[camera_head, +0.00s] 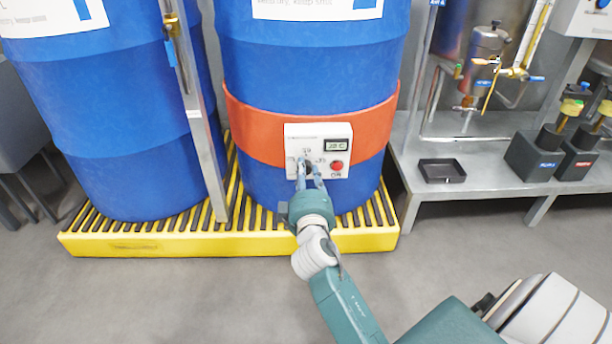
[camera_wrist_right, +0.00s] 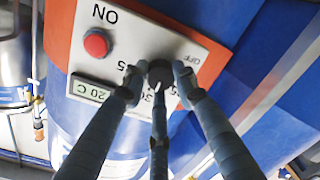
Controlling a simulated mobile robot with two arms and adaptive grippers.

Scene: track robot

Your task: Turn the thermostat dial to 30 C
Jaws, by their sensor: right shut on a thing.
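The thermostat box (camera_head: 331,131) is a white panel on an orange band around the right blue drum. It has a small display (camera_head: 336,145), a red button (camera_head: 337,166) and a black dial, mostly hidden by my fingers in the head view. In the right wrist view the dial (camera_wrist_right: 160,74) sits at the panel's edge with printed numbers around it, and the display (camera_wrist_right: 92,89) and red button (camera_wrist_right: 97,43) lie to its left. The display digits are too small to read surely. My right gripper (camera_head: 308,174) is shut on the dial, fingers around it. My left gripper is out of view.
Two blue drums stand on a yellow spill pallet (camera_head: 140,246) with a metal post (camera_head: 203,130) between them. A metal bench (camera_head: 480,190) at the right holds a black tray (camera_head: 441,170) and dark containers. Grey floor lies clear in front.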

